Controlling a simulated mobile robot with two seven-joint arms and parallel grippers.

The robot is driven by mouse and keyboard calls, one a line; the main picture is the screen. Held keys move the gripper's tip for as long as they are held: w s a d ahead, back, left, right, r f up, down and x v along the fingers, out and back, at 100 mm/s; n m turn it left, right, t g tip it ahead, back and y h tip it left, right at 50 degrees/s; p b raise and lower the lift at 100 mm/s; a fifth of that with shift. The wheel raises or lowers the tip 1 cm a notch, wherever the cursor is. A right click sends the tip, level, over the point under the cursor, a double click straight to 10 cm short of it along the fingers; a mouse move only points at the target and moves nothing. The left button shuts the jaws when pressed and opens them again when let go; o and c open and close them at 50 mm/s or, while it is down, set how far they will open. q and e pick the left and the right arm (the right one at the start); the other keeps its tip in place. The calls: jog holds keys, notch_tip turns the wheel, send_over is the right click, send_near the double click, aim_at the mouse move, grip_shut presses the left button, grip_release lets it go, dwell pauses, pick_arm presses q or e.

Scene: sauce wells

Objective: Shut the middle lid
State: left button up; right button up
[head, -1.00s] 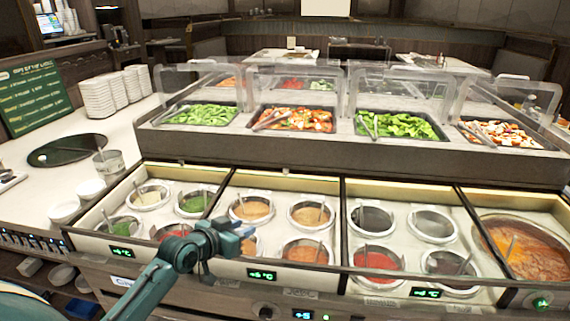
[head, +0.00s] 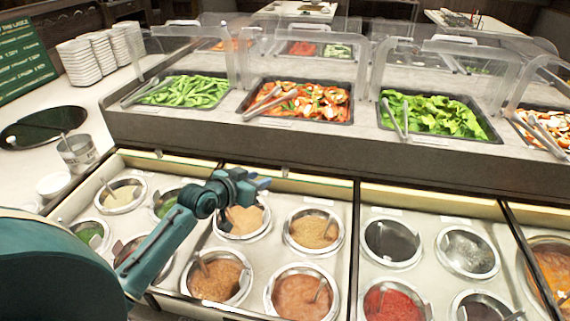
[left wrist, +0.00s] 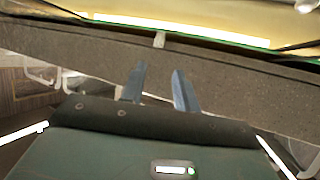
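The middle sauce bay holds several round wells of brown and orange sauce, and they are uncovered. A small pale tab (head: 284,172) shows at the bay's back edge, above a yellow-lit strip; it looks like the middle lid's handle, with the lid raised at the back. The lid's panel is hard to make out. My left gripper (head: 262,182) is over the back of the middle bay, just left of the tab. In the left wrist view, my gripper (left wrist: 158,88) has its two blue fingers apart and empty, with a tab (left wrist: 160,40) ahead between them. My right gripper is out of view.
A grey ledge (head: 330,150) with food trays and clear guards rises behind the wells. Another tab (head: 158,153) marks the left bay. Dark dividers (head: 355,240) separate the bays. Spoon handles stick up from several wells.

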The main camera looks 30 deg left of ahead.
aim_at(283, 170)
pick_arm(q)
jog(key=x, duration=1.2)
jog(key=shift+w+d+r+b, duration=0.1)
jog(key=shift+b, duration=0.25)
grip_shut()
